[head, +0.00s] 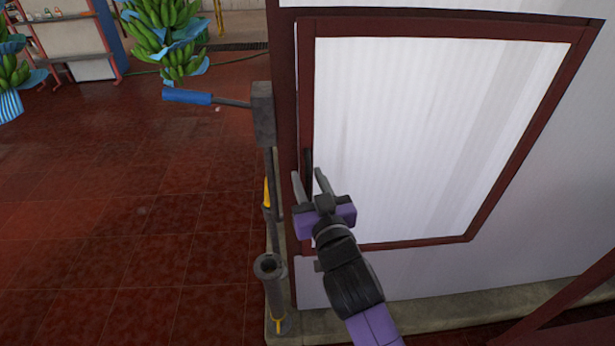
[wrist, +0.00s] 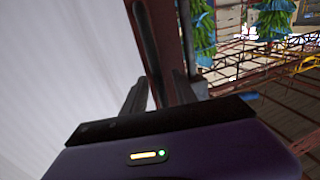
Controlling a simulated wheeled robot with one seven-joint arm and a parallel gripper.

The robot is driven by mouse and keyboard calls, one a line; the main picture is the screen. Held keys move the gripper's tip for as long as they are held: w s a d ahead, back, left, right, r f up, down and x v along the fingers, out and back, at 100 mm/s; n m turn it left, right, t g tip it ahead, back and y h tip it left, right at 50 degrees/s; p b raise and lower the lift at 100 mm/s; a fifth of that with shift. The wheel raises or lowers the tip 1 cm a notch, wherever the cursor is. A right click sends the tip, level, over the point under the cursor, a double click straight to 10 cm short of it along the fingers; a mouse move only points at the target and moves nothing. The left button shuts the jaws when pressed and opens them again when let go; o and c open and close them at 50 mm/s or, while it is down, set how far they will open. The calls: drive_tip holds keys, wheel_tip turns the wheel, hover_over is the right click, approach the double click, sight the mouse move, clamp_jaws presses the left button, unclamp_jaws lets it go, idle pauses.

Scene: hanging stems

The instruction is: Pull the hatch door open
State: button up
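The hatch door (head: 430,130) is a white ribbed panel in a red-brown frame, and it looks closed in the wall. Its dark upright handle (head: 308,168) is on the left edge of the frame; it also shows in the wrist view (wrist: 148,38), running down towards the space between the fingers. My gripper (head: 308,174) is open at the handle's lower part, with one finger on either side of it in the head view. The fingers (wrist: 158,82) stand apart in the wrist view. I cannot tell whether either finger touches the handle.
A grey post with a blue-gripped lever (head: 188,97) stands just left of the door. A short open pipe (head: 270,266) is below it. Banana bunches (head: 168,35) hang at the upper left. The red tiled floor (head: 130,200) on the left is clear.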

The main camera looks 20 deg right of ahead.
drive_tip(key=shift+w, duration=0.35)
clamp_jaws()
idle(1.2)
